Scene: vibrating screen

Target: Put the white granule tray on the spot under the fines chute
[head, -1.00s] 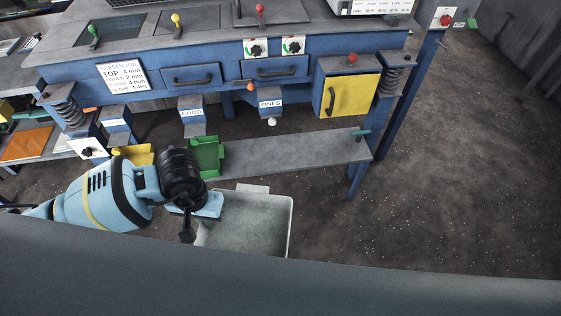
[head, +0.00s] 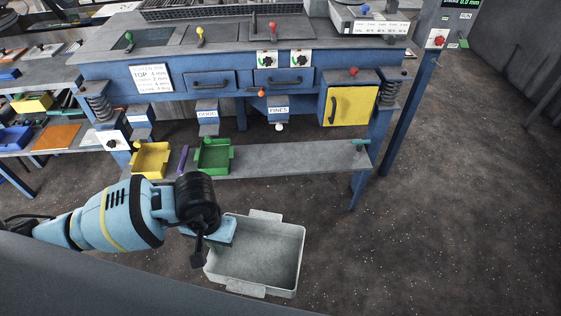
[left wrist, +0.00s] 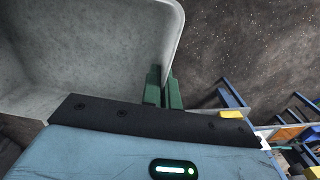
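The white granule tray (head: 292,232), pale grey in this light, is an open box with a tab handle at each end. It hangs level above the floor in front of the bench and looks empty. My left gripper (head: 217,241) is at its left wall. In the left wrist view, the green fingers (left wrist: 164,90) sit on both sides of the tray's rim (left wrist: 178,22). The chute labelled FINES (head: 279,111) is on the bench front, above the bare grey lower shelf (head: 290,160). The tray is in front of and below that shelf in the picture. My right gripper is not in view.
A green tray (head: 213,157) stands under the GOOD chute (head: 208,115). A purple strip (head: 183,158) and a yellow tray (head: 150,160) are left of it. The shelf is clear from the green tray to a teal clamp-like part (head: 361,142) at its right end.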

